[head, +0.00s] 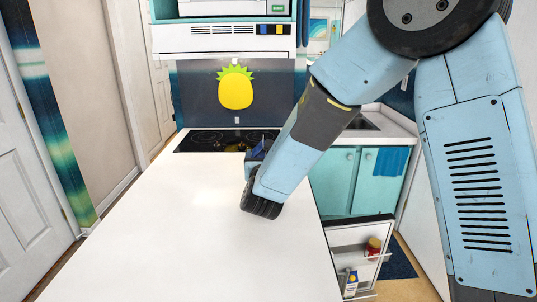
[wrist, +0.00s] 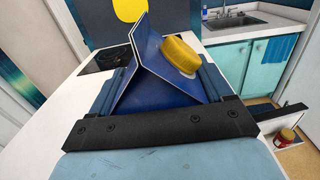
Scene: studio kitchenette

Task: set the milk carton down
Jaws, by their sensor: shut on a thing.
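The milk carton (wrist: 158,92) is dark blue with a pale-edged gable top and a yellow cap. It sits between the jaws of my gripper (wrist: 165,85) in the wrist view, with its top sticking out beyond them. In the head view only a small dark blue part of the carton (head: 262,147) shows past my gripper (head: 252,162). My gripper is shut on the carton, over the far part of the white counter (head: 150,235). The carton's base is hidden, so I cannot tell whether it touches the counter.
A black cooktop (head: 205,141) lies just beyond the gripper. The near and left counter is clear. At lower right, an open door with racks (head: 345,240) holds a red jar (head: 373,247) and a small blue, white and yellow package (head: 350,280). A sink (head: 362,121) is behind.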

